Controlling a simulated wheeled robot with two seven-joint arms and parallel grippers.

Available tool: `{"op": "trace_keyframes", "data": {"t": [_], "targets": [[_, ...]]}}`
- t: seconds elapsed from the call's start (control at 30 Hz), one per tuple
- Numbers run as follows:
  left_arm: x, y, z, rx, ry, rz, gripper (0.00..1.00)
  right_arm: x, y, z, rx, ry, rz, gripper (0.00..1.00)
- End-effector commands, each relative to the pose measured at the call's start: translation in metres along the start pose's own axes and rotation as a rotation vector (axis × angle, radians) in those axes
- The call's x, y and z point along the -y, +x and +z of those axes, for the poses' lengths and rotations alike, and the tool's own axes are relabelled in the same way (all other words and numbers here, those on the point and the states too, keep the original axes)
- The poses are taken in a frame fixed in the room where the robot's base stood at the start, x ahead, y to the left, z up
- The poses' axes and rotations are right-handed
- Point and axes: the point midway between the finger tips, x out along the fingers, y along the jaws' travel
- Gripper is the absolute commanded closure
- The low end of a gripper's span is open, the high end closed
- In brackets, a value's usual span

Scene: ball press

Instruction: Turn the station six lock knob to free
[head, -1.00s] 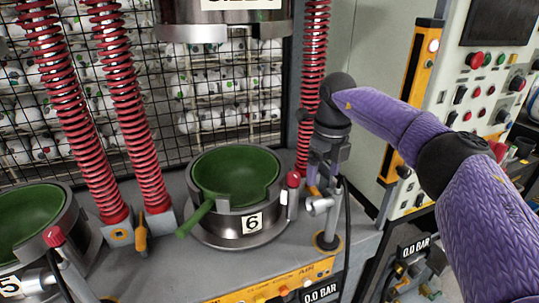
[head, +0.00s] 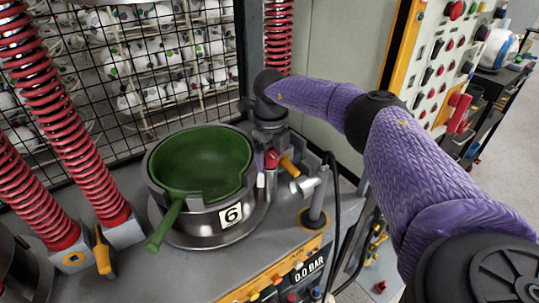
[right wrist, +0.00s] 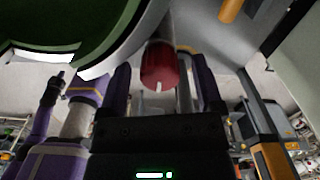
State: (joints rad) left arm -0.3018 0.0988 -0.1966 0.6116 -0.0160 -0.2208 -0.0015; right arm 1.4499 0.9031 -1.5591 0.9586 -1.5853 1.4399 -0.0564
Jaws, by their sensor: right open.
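The station six lock knob (head: 271,159) is a small red cap on a grey post. It stands at the right side of the metal press base with the number 6 plate (head: 233,213). I cannot tell which setting the mark indicates. My left gripper does not show.
The green bowl (head: 200,160) with its handle (head: 165,227) sits in the base, close left of the knob. An orange handle (head: 289,167) and a grey valve post (head: 315,195) stand close right. A wire mesh (head: 110,60) rises behind.

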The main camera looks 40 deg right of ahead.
Motion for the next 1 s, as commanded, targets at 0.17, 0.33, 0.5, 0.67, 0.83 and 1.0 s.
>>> {"op": "trace_keyframes", "data": {"t": [0.17, 0.33, 0.5, 0.67, 0.83, 1.0], "targets": [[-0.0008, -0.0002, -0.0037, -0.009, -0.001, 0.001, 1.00, 0.0000, 0.0013, 0.0000, 0.000, 0.000, 0.000, 0.16], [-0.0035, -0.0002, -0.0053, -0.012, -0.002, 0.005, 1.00, 0.0000, 0.0010, 0.0000, 0.000, 0.000, 0.000, 0.39], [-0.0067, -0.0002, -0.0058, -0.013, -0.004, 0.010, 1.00, 0.0000, 0.0009, 0.0000, 0.000, 0.000, 0.000, 0.75], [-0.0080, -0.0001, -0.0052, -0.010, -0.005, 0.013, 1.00, 0.0001, 0.0008, 0.0000, 0.000, 0.000, 0.000, 1.00], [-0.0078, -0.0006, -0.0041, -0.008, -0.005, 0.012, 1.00, 0.0001, 0.0005, 0.0000, 0.000, -0.009, 0.000, 1.00], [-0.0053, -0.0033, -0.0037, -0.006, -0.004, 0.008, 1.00, 0.0000, -0.0001, 0.0001, 0.000, -0.059, 0.000, 1.00]]}}
